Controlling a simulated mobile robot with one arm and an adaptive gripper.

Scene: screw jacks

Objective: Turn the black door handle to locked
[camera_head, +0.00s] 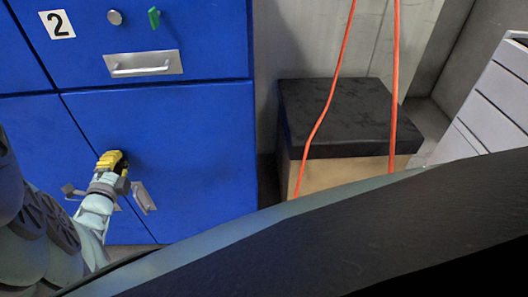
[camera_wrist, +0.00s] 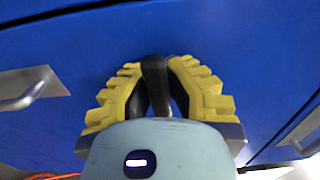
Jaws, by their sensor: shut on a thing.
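The black door handle (camera_wrist: 155,78) is on the blue cabinet front, between the two yellow fingers of my gripper (camera_wrist: 154,70) in the wrist view. The fingers press on it from both sides. Its visible part runs roughly up and down in that view, and its lower end is hidden by my gripper body. In the head view my gripper (camera_head: 111,162) is at the lower blue door (camera_head: 190,135), and only a small dark part of the handle shows beside the yellow fingers.
A silver pull (camera_head: 144,197) is just right of my gripper. Above are another silver pull (camera_head: 143,64), a green key (camera_head: 154,18), a round knob (camera_head: 115,17) and a "2" label (camera_head: 57,24). A black-topped box (camera_head: 345,115) with orange cables (camera_head: 393,90) stands to the right.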

